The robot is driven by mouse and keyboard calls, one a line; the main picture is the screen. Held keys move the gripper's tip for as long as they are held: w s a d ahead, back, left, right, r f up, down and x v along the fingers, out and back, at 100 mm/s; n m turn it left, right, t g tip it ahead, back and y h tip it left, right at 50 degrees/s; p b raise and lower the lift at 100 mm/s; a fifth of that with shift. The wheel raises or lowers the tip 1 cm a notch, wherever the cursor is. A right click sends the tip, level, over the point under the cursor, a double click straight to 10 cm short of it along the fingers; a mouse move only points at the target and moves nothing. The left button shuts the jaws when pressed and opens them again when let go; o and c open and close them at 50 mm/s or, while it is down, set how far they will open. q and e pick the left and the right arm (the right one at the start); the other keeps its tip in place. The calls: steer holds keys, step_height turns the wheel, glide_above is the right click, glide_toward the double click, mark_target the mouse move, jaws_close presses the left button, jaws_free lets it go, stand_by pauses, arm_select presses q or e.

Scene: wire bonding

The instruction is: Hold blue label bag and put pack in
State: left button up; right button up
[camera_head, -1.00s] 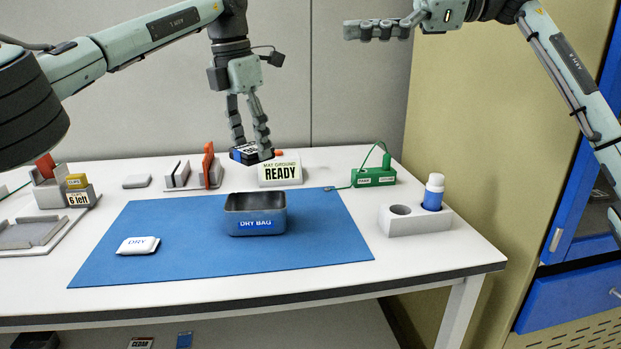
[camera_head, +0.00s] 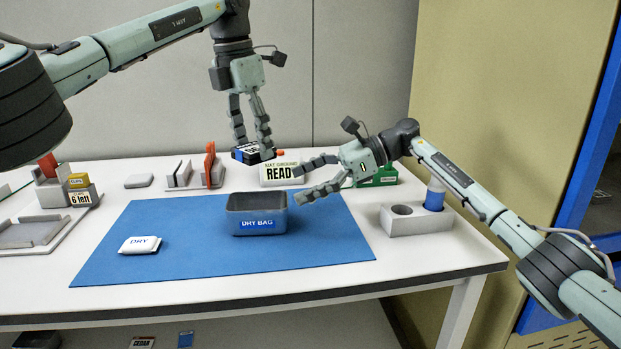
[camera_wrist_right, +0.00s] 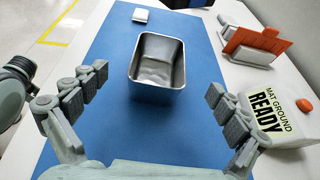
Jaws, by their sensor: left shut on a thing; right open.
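The blue label bag is an open grey metal bin marked DRY BAG (camera_head: 257,226) on the blue mat, also in the right wrist view (camera_wrist_right: 157,92); its inside looks empty. A white pack marked DRY (camera_head: 140,245) lies on the mat to its left, and shows at the top of the right wrist view (camera_wrist_right: 141,15). My left gripper (camera_head: 251,143) is above the back of the mat, shut on a small dark box with a blue side (camera_head: 247,153). My right gripper (camera_head: 303,183) is open and empty, just right of the bin, with its fingers pointing towards it.
A MAT GROUND READY sign (camera_head: 280,174) stands behind the bin. A green block (camera_head: 382,177) is partly behind my right gripper. A white holder (camera_head: 400,222) with a blue-banded bottle (camera_head: 435,196) is at the right. The blue mat (camera_head: 200,268) is clear in front.

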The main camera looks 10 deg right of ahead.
mark_target(259, 200)
steer(key=x, duration=0.9)
steer(key=shift+a, duration=0.1)
steer(key=c, duration=1.2)
arm_select(q)
step_height(259, 200, down, 2)
steer(key=n, duration=0.4)
steer(key=shift+f+n+y, duration=0.1)
steer(key=shift+n+y, duration=0.3)
arm_select(e)
steer(key=shift+c, duration=0.2)
arm_select(q)
step_height(259, 200, down, 2)
steer(key=n, duration=0.5)
steer(key=shift+t, duration=0.4)
steer(key=shift+f, duration=3.65)
steer(key=o, duration=1.2)
